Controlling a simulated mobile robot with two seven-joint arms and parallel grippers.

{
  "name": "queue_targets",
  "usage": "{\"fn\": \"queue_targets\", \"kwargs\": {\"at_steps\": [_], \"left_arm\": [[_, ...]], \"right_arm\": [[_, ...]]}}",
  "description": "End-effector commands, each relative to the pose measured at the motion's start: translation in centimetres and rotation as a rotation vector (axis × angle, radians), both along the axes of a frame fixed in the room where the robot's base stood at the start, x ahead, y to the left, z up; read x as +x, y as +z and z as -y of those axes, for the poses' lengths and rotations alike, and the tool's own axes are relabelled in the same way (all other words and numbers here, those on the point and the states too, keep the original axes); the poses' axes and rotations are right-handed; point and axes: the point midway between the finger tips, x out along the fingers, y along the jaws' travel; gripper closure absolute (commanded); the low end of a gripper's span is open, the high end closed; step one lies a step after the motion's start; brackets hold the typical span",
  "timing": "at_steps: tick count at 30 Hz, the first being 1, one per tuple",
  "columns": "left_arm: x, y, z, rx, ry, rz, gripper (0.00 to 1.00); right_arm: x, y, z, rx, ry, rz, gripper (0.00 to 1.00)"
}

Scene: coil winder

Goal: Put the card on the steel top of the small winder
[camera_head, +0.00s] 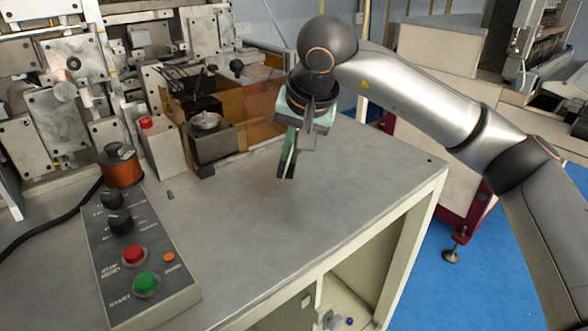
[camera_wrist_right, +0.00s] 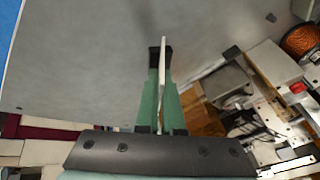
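My right gripper (camera_head: 287,176) points down above the steel top (camera_head: 235,235) of the small winder, left of the top's right edge. In the wrist view its green fingers with dark tips (camera_wrist_right: 161,52) are closed around a thin pale card (camera_wrist_right: 164,70), seen edge-on. The card stands on edge between the fingers and reaches a little past the tips, over the grey steel top (camera_wrist_right: 80,60). In the head view I cannot make out the card. The gap between the card and the top is hard to judge. My left gripper is not in view.
A control box (camera_head: 137,255) with a green and a red button stands at the left front of the top. A copper coil (camera_head: 122,168) and the winder's orange-tinted guard (camera_head: 262,108) stand farther back. The middle and front right of the top are clear.

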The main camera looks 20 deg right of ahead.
Motion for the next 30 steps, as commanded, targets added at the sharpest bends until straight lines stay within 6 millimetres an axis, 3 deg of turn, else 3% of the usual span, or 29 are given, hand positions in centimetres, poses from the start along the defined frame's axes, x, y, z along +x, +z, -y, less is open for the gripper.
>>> {"fn": "queue_targets", "kwargs": {"at_steps": [8, 15, 26, 30], "left_arm": [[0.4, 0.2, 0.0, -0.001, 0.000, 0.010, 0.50], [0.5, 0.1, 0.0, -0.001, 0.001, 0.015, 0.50], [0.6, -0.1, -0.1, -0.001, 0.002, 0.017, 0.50], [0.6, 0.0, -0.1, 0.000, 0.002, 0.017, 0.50]], "right_arm": [[1.1, -1.8, 0.8, 0.002, -0.001, -0.002, 1.00], [1.2, -4.9, 1.0, 0.000, 0.000, 0.000, 1.00], [1.2, -5.3, 0.9, 0.001, 0.000, 0.000, 1.00], [1.2, -5.2, 0.9, 0.001, 0.000, 0.000, 0.81]]}}
